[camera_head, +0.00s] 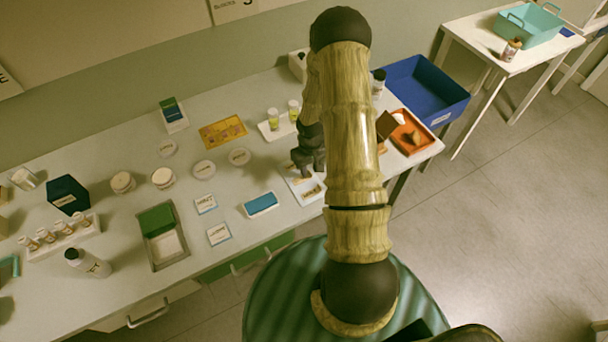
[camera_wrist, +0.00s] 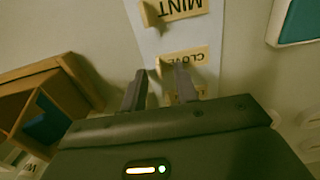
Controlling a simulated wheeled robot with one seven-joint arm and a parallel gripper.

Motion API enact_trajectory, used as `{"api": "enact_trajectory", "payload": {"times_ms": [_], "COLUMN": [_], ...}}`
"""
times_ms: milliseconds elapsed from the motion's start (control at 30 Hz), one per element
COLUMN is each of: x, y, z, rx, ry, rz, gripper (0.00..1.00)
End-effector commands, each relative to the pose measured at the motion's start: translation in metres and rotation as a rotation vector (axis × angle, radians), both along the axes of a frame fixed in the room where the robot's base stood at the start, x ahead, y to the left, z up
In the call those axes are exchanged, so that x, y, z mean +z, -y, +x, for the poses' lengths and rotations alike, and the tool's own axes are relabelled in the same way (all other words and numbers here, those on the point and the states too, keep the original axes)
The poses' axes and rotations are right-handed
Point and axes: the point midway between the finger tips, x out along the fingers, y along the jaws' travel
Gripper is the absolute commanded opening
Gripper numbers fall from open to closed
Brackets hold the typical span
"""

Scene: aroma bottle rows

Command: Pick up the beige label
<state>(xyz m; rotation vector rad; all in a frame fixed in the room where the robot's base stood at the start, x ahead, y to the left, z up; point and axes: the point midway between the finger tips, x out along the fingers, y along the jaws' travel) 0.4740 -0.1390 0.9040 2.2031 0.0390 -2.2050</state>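Beige labels with dark lettering lie on a white tray, seen in the wrist view. One beige label reads MINT (camera_wrist: 182,8) and another reads CLOVE (camera_wrist: 195,56); a third beige piece behind my right finger is mostly hidden. Each readable label has a small beige block at its left end. My gripper (camera_wrist: 160,72) is open, its two dark fingers apart, with the CLOVE label's block showing between the tips. I cannot tell whether they touch it. In the head view my gripper (camera_head: 309,170) is just above the white tray (camera_head: 312,199), and the labels there are small and partly hidden.
An orange tray (camera_head: 422,141) and a blue bin (camera_head: 420,85) stand to the right. A blue-topped box (camera_head: 261,204) and white cards (camera_head: 218,234) lie to the left. A wooden box (camera_wrist: 40,100) is at the left of the wrist view. Bottles stand behind the gripper.

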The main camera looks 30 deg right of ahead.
Motion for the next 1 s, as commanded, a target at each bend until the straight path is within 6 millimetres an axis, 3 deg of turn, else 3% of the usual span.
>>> {"api": "enact_trajectory", "payload": {"times_ms": [600, 633, 767, 800, 1000], "x": [-0.0064, -0.0064, -0.0064, -0.0063, -0.0063], "y": [0.0002, 0.0001, 0.0001, 0.0001, 0.0001], "z": [0.0, 0.0, 0.0, 0.0, 0.0], "rx": [-0.001, -0.001, -0.001, -0.001, -0.001], "ry": [0.001, 0.001, 0.001, 0.001, 0.001], "rz": [0.0, 0.0, 0.0, 0.0, 0.0], "gripper": [0.3, 0.28, 0.03, 0.0, 0.0]}}
